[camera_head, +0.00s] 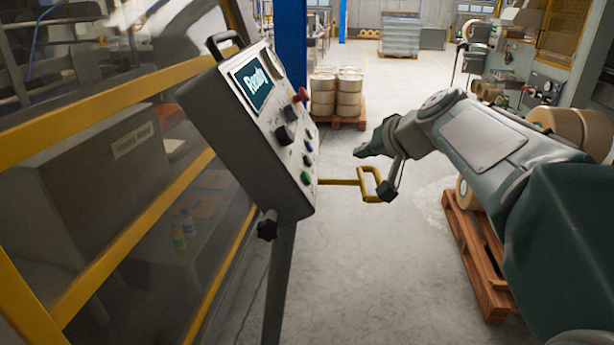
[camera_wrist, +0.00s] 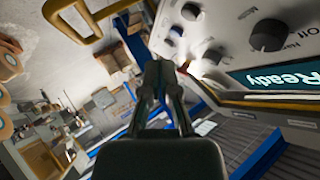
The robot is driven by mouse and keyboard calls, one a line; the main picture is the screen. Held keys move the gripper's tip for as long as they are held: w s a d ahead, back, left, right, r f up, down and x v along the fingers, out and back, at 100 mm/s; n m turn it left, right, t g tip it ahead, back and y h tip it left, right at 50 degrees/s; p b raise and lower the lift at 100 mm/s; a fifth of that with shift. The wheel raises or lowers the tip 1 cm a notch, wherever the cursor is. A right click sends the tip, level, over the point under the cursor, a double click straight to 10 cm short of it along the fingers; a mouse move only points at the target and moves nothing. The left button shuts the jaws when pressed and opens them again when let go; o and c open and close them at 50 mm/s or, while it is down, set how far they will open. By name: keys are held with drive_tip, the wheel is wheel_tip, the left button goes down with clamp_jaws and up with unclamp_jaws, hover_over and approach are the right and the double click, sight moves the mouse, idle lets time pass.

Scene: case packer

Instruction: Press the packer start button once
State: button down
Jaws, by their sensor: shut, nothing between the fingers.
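The control panel (camera_head: 215,125) stands on a post at left centre in the head view, its screen (camera_head: 252,82) reading "Ready". Its face carries a red knob (camera_head: 300,96), black knobs and small green (camera_head: 307,160) and blue (camera_head: 305,178) buttons. I cannot read which one is the start button. My gripper (camera_head: 361,151) is shut and empty, to the right of the panel and apart from it. In the wrist view the panel (camera_wrist: 235,50) is tilted at the upper right, and my gripper's closed fingers (camera_wrist: 160,68) show in front of the panel's edge.
A yellow-framed glass guard (camera_head: 110,75) stands at left. Pallets with rolls stand behind (camera_head: 337,121) and at right (camera_head: 472,240). The floor between is clear.

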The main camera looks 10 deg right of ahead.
drive_tip(key=w+a+f, duration=0.1)
drive_tip(key=a+f, duration=0.3)
drive_tip(key=a, duration=0.3)
drive_tip(key=shift+w+f, duration=0.25)
drive_tip(key=shift+w, duration=0.05)
drive_tip(key=shift+a, duration=0.2)
idle(1.2)
drive_tip(key=shift+a+f, duration=0.1)
drive_tip(key=shift+a, duration=0.1)
drive_tip(key=shift+w+a+f, duration=0.1)
drive_tip(key=shift+a+f, duration=0.15)
drive_tip(key=shift+a, duration=0.05)
idle(0.9)
drive_tip(key=shift+d, duration=0.1)
drive_tip(key=shift+d+r, duration=0.45)
drive_tip(key=shift+d, duration=0.1)
idle(0.3)
drive_tip(key=d, duration=0.1)
drive_tip(key=d+r, duration=0.1)
drive_tip(key=d, duration=0.1)
drive_tip(key=s+d+r, duration=0.1)
drive_tip(key=shift+s+d+r, duration=0.1)
drive_tip(key=shift+d+r, duration=0.05)
drive_tip(key=shift+r, duration=0.1)
